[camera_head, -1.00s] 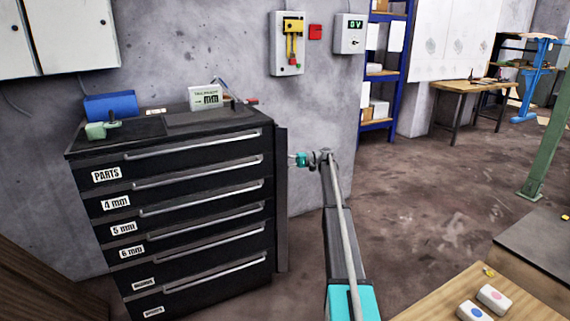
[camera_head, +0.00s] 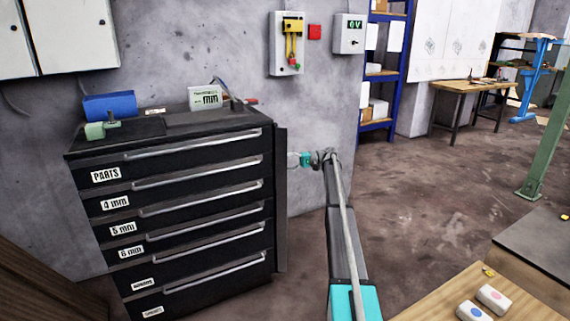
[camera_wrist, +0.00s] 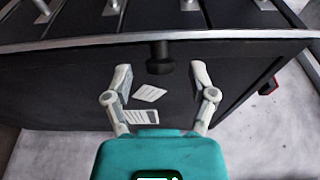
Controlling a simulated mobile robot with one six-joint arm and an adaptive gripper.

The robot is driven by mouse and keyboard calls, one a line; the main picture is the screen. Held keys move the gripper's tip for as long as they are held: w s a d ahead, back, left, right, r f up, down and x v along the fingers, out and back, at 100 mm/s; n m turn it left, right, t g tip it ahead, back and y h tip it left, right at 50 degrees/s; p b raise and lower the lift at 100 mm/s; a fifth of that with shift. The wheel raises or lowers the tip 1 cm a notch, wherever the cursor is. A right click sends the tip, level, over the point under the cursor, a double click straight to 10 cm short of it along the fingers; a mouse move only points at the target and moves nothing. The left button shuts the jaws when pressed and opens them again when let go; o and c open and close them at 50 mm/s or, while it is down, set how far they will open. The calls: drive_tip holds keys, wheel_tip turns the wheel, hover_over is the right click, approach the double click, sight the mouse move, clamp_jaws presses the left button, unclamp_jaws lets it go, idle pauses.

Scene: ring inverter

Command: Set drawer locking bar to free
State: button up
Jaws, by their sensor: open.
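The drawer cabinet (camera_head: 190,215) is black, with long silver handles, and its drawers look closed. The locking bar (camera_head: 281,200) is a tall, narrow dark strip along the cabinet's right front edge. My gripper (camera_head: 294,160) is just right of the bar's upper part, and its fingertips are hard to make out there. In the wrist view my gripper (camera_wrist: 160,73) is open and empty, with its pale fingers apart before a dark panel. A short black knob (camera_wrist: 160,58) stands between and slightly beyond the fingertips. I cannot tell whether the fingers touch anything.
A blue bin (camera_head: 110,105) and a green tool (camera_head: 102,130) stand on the cabinet top. A wall box with a yellow lever (camera_head: 290,45) hangs behind. A wooden table (camera_head: 440,305) is at the lower right.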

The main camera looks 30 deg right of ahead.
drive_tip(key=s+d, duration=0.1)
drive_tip(key=d, duration=0.9)
drive_tip(key=shift+s, duration=0.4)
drive_tip(key=shift+s, duration=0.1)
